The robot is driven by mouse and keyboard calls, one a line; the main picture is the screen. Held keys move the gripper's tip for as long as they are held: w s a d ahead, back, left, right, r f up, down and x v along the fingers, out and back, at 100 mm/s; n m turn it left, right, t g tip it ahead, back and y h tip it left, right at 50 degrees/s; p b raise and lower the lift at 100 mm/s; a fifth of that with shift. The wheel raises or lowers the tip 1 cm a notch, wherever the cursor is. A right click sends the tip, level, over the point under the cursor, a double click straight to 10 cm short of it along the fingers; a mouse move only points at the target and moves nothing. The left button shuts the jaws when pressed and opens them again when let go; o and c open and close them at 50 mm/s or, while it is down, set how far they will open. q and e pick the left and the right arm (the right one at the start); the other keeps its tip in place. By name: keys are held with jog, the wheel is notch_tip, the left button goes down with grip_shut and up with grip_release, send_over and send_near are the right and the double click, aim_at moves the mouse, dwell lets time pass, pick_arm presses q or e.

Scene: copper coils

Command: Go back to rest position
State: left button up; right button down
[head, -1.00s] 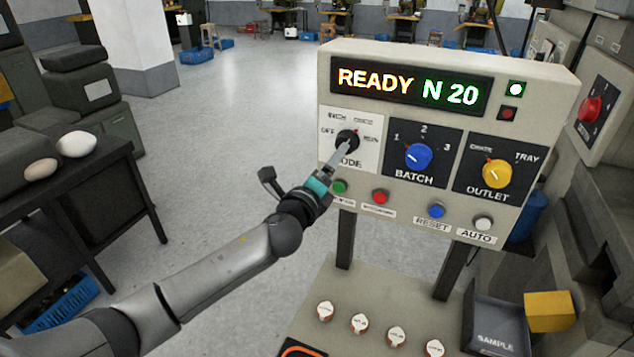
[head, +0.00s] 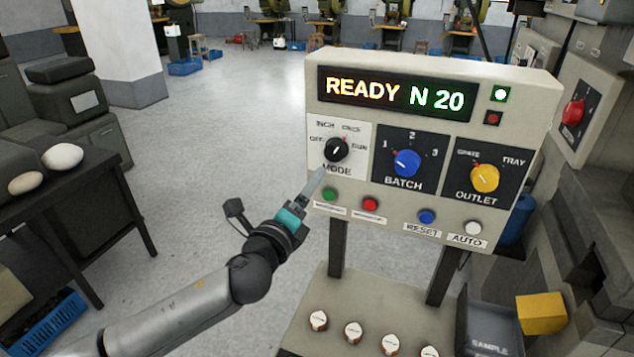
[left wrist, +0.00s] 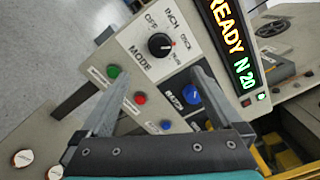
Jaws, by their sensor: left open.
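My left gripper (head: 316,184) is just in front of the control panel (head: 440,205), below and left of the black MODE knob (head: 337,150). In the left wrist view its two fingers (left wrist: 165,100) stand apart with nothing between them. The MODE knob (left wrist: 160,44) is beyond the fingertips and clear of them. The panel display (head: 395,94) reads READY N 20. The blue BATCH knob (head: 407,163) and the yellow OUTLET knob (head: 485,178) are to the right. My right gripper does not show.
Green (head: 330,194), red (head: 370,204), blue (head: 427,216) and white (head: 473,228) buttons line the panel's lower edge. A SAMPLE tray (head: 490,322) and a yellow block (head: 541,313) are at lower right. A dark table (head: 100,185) stands at left. The floor between is open.

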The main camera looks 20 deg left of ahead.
pick_arm(q)
jog(key=s+f+n+g+y, duration=0.3)
jog(key=s+f+n+g, duration=0.4)
jog(key=s+f+n, duration=0.65)
jog(key=s+d+f+n+g+h, duration=0.1)
jog(key=s+d+f+n+g, duration=0.25)
jog(key=s, duration=0.55)
jog(key=s+f+n+g+h, duration=0.2)
jog(key=s+n+g, duration=0.3)
jog(key=s, duration=0.4)
jog(key=s+a+f+b+x, duration=0.1)
jog(key=s+b+x, duration=0.25)
jog(key=x, duration=1.05)
jog(key=s+b+x, duration=0.2)
jog(key=b+x, duration=0.2)
jog(key=x, duration=1)
jog(key=s+a+f+b, duration=0.1)
jog(key=s+f+b, duration=0.3)
jog(key=s+f, duration=0.4)
jog(key=s+a+f+g+b, duration=0.1)
jog(key=s+f+b, duration=0.3)
jog(key=s+f, duration=0.5)
notch_tip(320, 180, down, 6)
jog(key=shift+s+a+f+y+b, duration=0.2)
jog(key=shift+s+a+y+b, duration=0.1)
jog(key=shift+a, duration=0.2)
